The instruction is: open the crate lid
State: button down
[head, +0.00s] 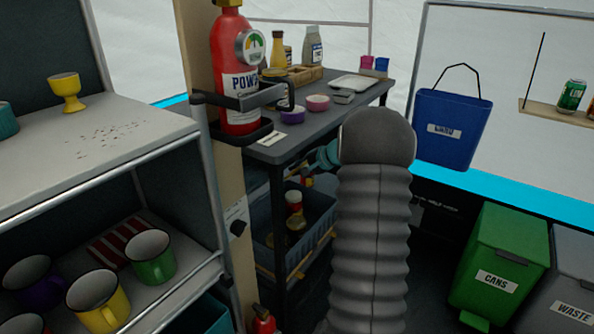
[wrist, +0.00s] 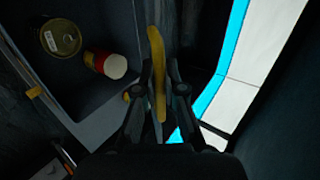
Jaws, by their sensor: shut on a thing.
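The blue-grey crate (head: 262,207) stands under the dark table in the head view, its inside partly visible. In the wrist view its rim (wrist: 92,130) and inside lie left of my gripper (wrist: 159,70). My gripper is shut on a yellow bar-like handle (wrist: 157,45), which stands between the fingers. Whether this handle belongs to the lid is hard to tell, and I cannot clearly make out the lid panel. In the head view my arm hides part of the crate's right side and most of my gripper.
A round tin (wrist: 60,38) and a red-and-yellow can (wrist: 106,64) lie inside the crate. The table (head: 300,135) above carries bottles and bowls. A shelf with mugs (head: 150,257) stands left, a post with a fire extinguisher (head: 238,85) beside it. A green bin (head: 503,262) stands right.

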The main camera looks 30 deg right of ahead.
jog(key=c, duration=1.2)
grip_release()
jog(key=shift+c, duration=0.2)
jog(key=shift+s, duration=0.1)
jog(key=v, duration=1.2)
